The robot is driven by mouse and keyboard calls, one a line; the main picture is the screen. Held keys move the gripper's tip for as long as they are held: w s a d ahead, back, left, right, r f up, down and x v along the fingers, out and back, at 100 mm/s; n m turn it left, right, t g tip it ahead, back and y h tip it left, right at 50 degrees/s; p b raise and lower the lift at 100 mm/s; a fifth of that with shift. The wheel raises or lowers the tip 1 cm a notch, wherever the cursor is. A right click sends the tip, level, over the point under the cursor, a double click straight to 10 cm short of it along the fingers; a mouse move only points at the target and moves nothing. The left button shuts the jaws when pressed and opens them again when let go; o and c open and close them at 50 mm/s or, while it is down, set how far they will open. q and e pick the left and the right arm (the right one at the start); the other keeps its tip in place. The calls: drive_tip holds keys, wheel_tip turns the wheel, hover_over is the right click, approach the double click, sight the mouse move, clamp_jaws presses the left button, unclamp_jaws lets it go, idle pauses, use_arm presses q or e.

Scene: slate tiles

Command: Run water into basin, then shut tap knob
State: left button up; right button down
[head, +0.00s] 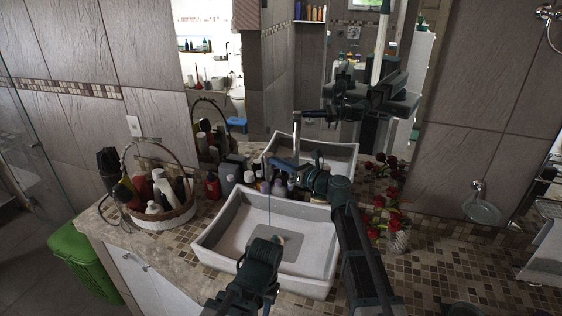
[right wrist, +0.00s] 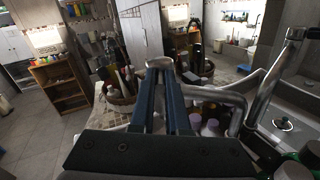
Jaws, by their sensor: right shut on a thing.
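The grey stone basin (head: 212,243) is set on the mosaic counter. A thin stream of water (head: 270,205) falls into it from the tap spout (head: 267,166). My right gripper (head: 277,160) reaches across the back of the basin from the right, at the tap. In the right wrist view, its two blue fingers (right wrist: 162,72) are closed in on a small grey knob (right wrist: 160,61), mostly hidden at their tips. The curved chrome tap pipe (right wrist: 238,101) shows beside them.
Several bottles (head: 250,180) stand close behind the basin. A wicker basket (head: 168,222) of toiletries is at the left, and red flowers (head: 395,218) stand at the right. A mirror (head: 300,75) backs the counter. A green bin (head: 90,262) stands on the floor.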

sight(270, 165)
drive_tip(key=shift+s+a+m+t+h, duration=0.3)
drive_tip(key=shift+a+m+t+h, duration=0.2)
drive_tip(key=shift+m+t+h, duration=0.95)
drive_tip(key=shift+s+a+m+t+h, duration=0.25)
drive_tip(key=shift+a+m+t+h, duration=0.25)
drive_tip(key=shift+m+h, duration=1.1)
drive_tip(key=shift+s+a+m+t+h, duration=0.4)
drive_tip(key=shift+m+t+h, duration=0.55)
drive_tip(key=shift+h, duration=1.2)
drive_tip(key=shift+w+a, duration=0.1)
drive_tip(key=c, duration=0.9)
unclamp_jaws()
